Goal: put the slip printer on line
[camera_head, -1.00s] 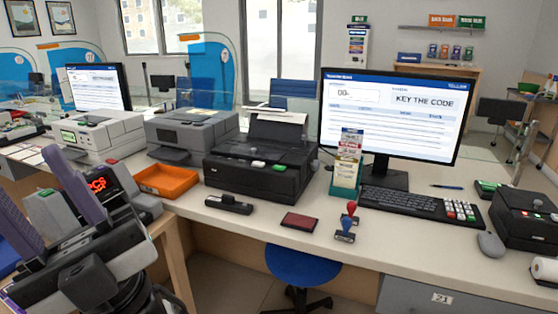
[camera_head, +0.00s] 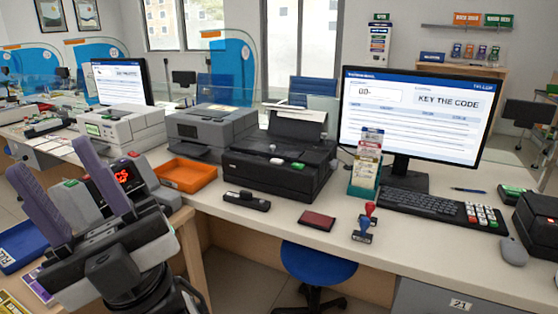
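A black printer (camera_head: 278,165) stands in the middle of the counter, with a green and a light button on top and white paper at its back. A grey printer (camera_head: 208,130) and a white printer (camera_head: 120,128) with a lit green display stand to its left. No readable label tells which is the slip printer. My gripper (camera_head: 50,158), with two purple fingers, is at the lower left, in front of a device with red digits (camera_head: 122,176). Its fingers are well apart with nothing seen between them. It is clear of the printers.
A monitor (camera_head: 418,112) reads "KEY THE CODE"; a keyboard (camera_head: 422,207) lies before it. An orange tray (camera_head: 186,175), a black stapler-like item (camera_head: 246,201), a red pad (camera_head: 316,220) and stamps (camera_head: 366,222) lie on the counter (camera_head: 420,250). A blue stool (camera_head: 318,262) stands below.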

